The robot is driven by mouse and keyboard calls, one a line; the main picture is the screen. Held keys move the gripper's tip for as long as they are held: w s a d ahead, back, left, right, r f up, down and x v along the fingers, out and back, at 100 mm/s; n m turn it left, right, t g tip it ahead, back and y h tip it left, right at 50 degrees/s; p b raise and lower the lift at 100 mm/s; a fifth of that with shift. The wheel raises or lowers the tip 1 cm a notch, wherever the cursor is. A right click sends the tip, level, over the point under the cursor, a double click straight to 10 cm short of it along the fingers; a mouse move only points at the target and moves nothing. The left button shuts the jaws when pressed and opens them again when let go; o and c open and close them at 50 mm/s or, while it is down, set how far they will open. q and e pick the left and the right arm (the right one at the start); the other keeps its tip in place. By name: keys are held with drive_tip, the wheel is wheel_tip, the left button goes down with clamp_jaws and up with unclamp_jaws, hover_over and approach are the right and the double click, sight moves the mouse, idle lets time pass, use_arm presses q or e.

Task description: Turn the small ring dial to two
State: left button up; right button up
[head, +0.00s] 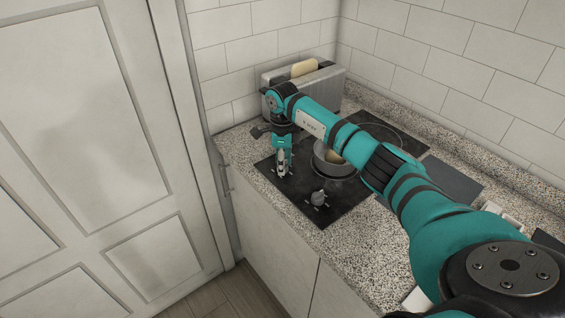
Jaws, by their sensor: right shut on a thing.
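A black two-ring hob is set into the speckled counter, with two dials near its front edge. My right gripper (283,170) points straight down at the hob's left front and is shut on the dial there. The fingers hide most of this dial, and I cannot read its setting. The other dial (318,198), grey, stands uncovered to the right, clear of the gripper. My left gripper is not in view.
A toaster (330,82) with bread (304,67) stands against the back wall. A large pale door (85,150) is at left.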

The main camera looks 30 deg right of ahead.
drive_tip(key=shift+m, duration=0.3)
drive_tip(key=m, duration=0.2)
drive_tip(key=shift+m, duration=0.4)
drive_tip(key=m, duration=0.3)
drive_tip(key=shift+r+m, duration=0.1)
drive_tip(key=shift+m, duration=0.2)
drive_tip(key=m, duration=0.3)
drive_tip(key=shift+m, duration=0.3)
drive_tip(key=m+p, duration=0.1)
drive_tip(key=m, duration=0.2)
drive_tip(key=shift+m, duration=0.3)
drive_tip(key=m, duration=0.3)
drive_tip(key=shift+m+p, duration=0.4)
drive_tip(key=m+p, duration=0.1)
drive_tip(key=m, duration=0.2)
drive_tip(key=shift+r, duration=0.1)
drive_tip(key=m+p, duration=0.2)
drive_tip(key=m, duration=0.4)
drive_tip(key=shift+m, duration=0.4)
drive_tip(key=shift+w, duration=0.1)
